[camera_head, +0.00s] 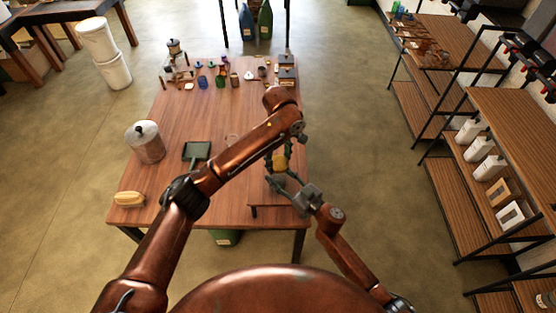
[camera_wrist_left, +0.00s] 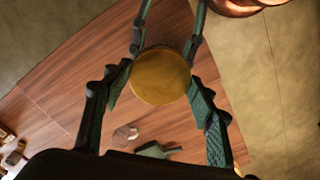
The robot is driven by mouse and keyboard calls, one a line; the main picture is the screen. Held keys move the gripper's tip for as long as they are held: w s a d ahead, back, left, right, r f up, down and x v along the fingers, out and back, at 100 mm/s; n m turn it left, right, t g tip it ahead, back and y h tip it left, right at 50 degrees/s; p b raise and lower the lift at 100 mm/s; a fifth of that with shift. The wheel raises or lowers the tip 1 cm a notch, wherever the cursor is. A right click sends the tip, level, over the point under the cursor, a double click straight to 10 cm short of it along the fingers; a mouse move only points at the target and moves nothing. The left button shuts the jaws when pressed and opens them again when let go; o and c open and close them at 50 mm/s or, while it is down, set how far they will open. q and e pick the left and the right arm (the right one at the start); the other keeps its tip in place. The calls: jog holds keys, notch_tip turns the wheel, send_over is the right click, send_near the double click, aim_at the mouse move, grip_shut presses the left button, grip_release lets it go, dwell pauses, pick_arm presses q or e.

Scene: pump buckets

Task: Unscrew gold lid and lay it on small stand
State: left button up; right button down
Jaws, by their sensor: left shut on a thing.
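The gold lid (camera_wrist_left: 160,77) shows as a round disc between the pads of my left gripper (camera_wrist_left: 159,92) in the left wrist view. In the head view my left gripper (camera_head: 280,158) points down near the table's right side, shut on this gold piece (camera_head: 281,162). My right gripper (camera_head: 280,184) comes in from below right, close under it. The small stand (camera_head: 268,208), a low wooden piece, is at the table's front right, partly behind my right gripper.
On the wooden table (camera_head: 185,120) stand a large lidded jar (camera_head: 146,146), a green dustpan-like piece (camera_head: 197,152) and a yellow brush-like thing (camera_head: 129,199). Several small items line the far edge. Shelves (camera_head: 480,125) stand at right. The table's left middle is mostly clear.

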aim_at(279, 163)
pick_arm(q)
jog(key=shift+d+r, duration=0.1)
jog(key=shift+r, duration=0.1)
jog(key=shift+r, duration=0.9)
jog(key=shift+r, duration=0.1)
jog(key=shift+r, duration=1.95)
pick_arm(e)
jog(key=c, duration=0.9)
grip_release()
jog(key=shift+c, duration=0.2)
